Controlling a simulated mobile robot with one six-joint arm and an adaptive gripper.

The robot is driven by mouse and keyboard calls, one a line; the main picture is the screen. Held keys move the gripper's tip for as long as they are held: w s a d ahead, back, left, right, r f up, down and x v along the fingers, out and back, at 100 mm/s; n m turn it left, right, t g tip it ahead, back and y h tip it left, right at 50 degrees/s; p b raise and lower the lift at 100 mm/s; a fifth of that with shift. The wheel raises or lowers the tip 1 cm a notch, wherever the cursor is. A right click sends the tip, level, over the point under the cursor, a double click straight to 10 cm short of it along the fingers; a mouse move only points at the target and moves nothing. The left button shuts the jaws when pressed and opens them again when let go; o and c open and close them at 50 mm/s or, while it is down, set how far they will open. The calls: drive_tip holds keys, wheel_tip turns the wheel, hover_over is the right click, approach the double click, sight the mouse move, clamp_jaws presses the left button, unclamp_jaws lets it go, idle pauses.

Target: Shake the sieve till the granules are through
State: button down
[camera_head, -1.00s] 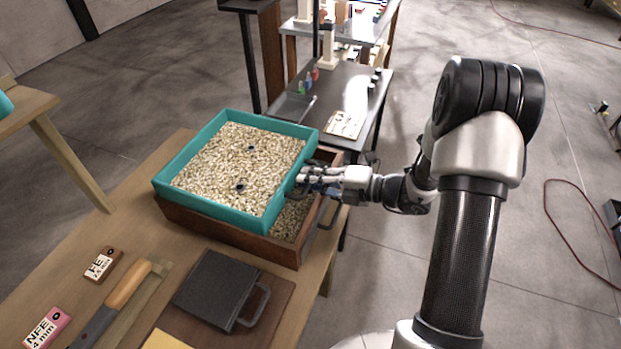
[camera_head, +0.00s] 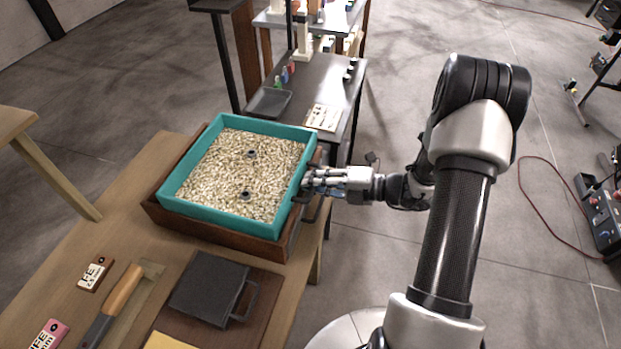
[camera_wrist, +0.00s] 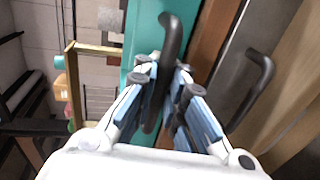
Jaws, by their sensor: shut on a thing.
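The sieve (camera_head: 222,218) is a square teal frame, filled with pale granules (camera_head: 225,175). Two small dark round pieces show among them. It sits over a brown wooden box (camera_head: 212,235), whose inside is now mostly hidden by the sieve. My gripper (camera_head: 308,182) is at the right side of the sieve, shut on its black handle. In the wrist view, my gripper (camera_wrist: 160,85) has its fingers around the black bar handle (camera_wrist: 170,38) beside the teal wall. How many granules lie in the box cannot be seen.
A dark grey lidded pan or plate (camera_head: 208,288), a wooden-handled tool (camera_head: 122,292) and label tags (camera_head: 95,273) lie on the table in front. A second black handle (camera_wrist: 262,72) shows right of my fingers. A dark bench (camera_head: 325,90) stands behind.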

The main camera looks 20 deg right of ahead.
drive_tip(key=c, duration=1.9)
unclamp_jaws()
drive_tip(key=shift+c, duration=0.2)
drive_tip(key=shift+d, duration=0.1)
drive_tip(key=v, duration=1.2)
